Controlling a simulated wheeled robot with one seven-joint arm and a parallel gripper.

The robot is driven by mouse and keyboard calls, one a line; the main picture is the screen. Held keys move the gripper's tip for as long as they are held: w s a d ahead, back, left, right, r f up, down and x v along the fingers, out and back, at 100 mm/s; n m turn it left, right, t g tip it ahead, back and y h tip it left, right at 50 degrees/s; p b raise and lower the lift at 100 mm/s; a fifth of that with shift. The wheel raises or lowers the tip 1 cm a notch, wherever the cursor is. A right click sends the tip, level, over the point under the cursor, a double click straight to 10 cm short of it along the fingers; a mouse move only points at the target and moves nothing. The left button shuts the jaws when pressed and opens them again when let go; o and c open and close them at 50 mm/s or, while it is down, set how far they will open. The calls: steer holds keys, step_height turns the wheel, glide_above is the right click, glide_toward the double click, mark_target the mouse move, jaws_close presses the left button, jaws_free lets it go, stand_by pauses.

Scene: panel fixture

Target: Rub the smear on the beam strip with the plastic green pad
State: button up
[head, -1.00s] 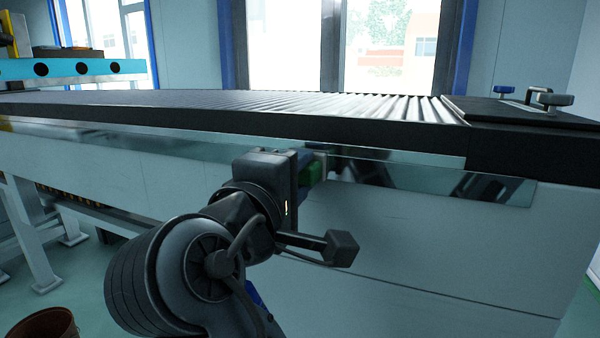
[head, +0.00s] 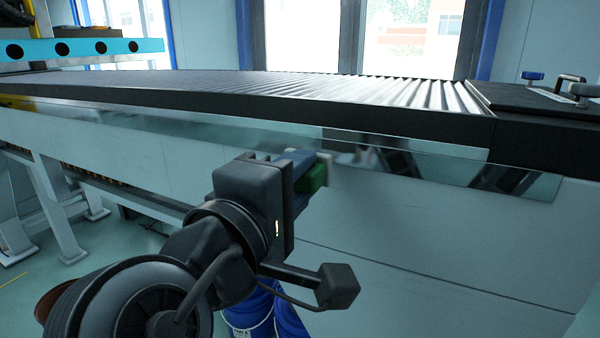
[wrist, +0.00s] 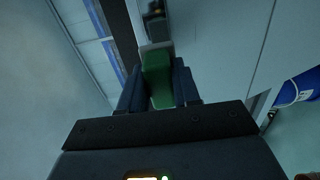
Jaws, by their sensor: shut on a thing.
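My gripper (head: 308,178) is shut on the green pad (head: 315,177), which shows as a small green block at the fingers in the head view. In the wrist view the green pad (wrist: 158,78) sits between the two dark fingers of my gripper (wrist: 160,85). The beam strip (head: 420,160) is a shiny reflective band along the upper side of the long bench. The pad is at or just below the strip's lower edge; I cannot tell whether it touches. I cannot make out the smear among the dark reflections on the strip.
The long bench (head: 420,235) has a dark ribbed top (head: 330,90). A black plate with knobs (head: 545,100) lies at its right end. A blue bucket (head: 247,312) stands on the floor below my arm. A teal rail with holes (head: 80,50) is at the back left.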

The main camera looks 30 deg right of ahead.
steer(key=shift+p+v, duration=0.35)
steer(key=shift+v, duration=1.1)
